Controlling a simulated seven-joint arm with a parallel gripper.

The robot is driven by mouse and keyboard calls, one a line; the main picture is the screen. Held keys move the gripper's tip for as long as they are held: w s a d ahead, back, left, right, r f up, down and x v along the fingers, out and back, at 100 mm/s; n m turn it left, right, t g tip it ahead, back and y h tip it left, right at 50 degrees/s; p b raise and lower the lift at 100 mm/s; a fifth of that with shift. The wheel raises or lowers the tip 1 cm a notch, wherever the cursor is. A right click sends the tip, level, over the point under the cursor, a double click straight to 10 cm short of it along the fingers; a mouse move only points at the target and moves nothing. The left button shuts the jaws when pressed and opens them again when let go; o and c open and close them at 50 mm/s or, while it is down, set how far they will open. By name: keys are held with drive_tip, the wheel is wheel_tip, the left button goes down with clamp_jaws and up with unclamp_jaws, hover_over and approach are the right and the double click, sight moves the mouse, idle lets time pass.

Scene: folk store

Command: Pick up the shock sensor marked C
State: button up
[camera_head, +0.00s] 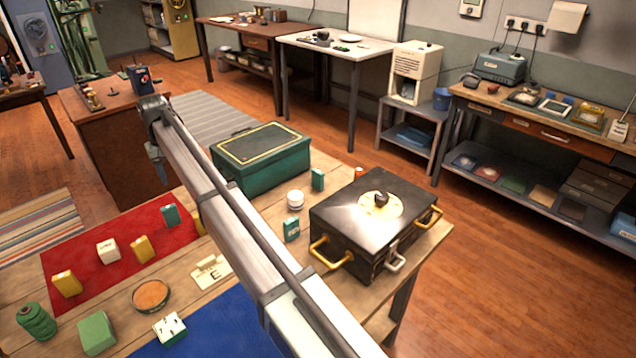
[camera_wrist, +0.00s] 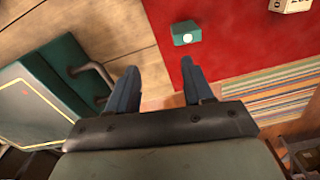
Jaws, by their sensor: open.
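No letter C is legible, so I cannot tell which small block is the shock sensor marked C. On the red mat (camera_head: 95,235) stand a green block (camera_head: 171,215), a white block (camera_head: 108,250), a yellow block (camera_head: 143,248) and another yellow block (camera_head: 67,282). In the wrist view a green block (camera_wrist: 186,33) with a pale round spot lies on the mat, beyond my fingertips. A pale block with dark marks (camera_wrist: 292,5) is cut off at the top right. My gripper (camera_wrist: 158,80) is open and empty, above the mat's edge and bare wood.
A green case (camera_head: 262,165) and a black box with brass handles (camera_head: 365,220) stand on the table. Two green boxes, a white jar (camera_head: 295,200), a card marked E (camera_head: 210,271), a round dish (camera_head: 151,295) and green twine (camera_head: 36,321) are nearby. My arm hides part of the table.

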drive_tip(key=w+d+m, duration=0.1)
drive_tip(key=w+d, duration=0.3)
drive_tip(key=d, duration=0.2)
drive_tip(key=w+d, duration=0.4)
drive_tip(key=d, duration=0.2)
drive_tip(key=w+d+m, duration=0.1)
drive_tip(key=w+d, duration=0.2)
drive_tip(key=d, duration=0.3)
drive_tip(key=shift+w+d+m, duration=0.3)
drive_tip(key=shift+w, duration=0.1)
drive_tip(key=w+d+m, duration=0.1)
drive_tip(key=w+d, duration=0.1)
drive_tip(key=d, duration=0.5)
drive_tip(key=w+d+m, duration=0.1)
drive_tip(key=w+d, duration=0.2)
drive_tip(key=d, duration=0.3)
drive_tip(key=n, duration=0.7)
hover_over(318, 171)
drive_tip(key=f, duration=0.8)
drive_tip(key=shift+a+f, duration=0.2)
drive_tip(key=shift+f, duration=0.15)
drive_tip(key=shift+d+f, duration=0.2)
drive_tip(key=shift+f, duration=2.35)
clamp_jaws()
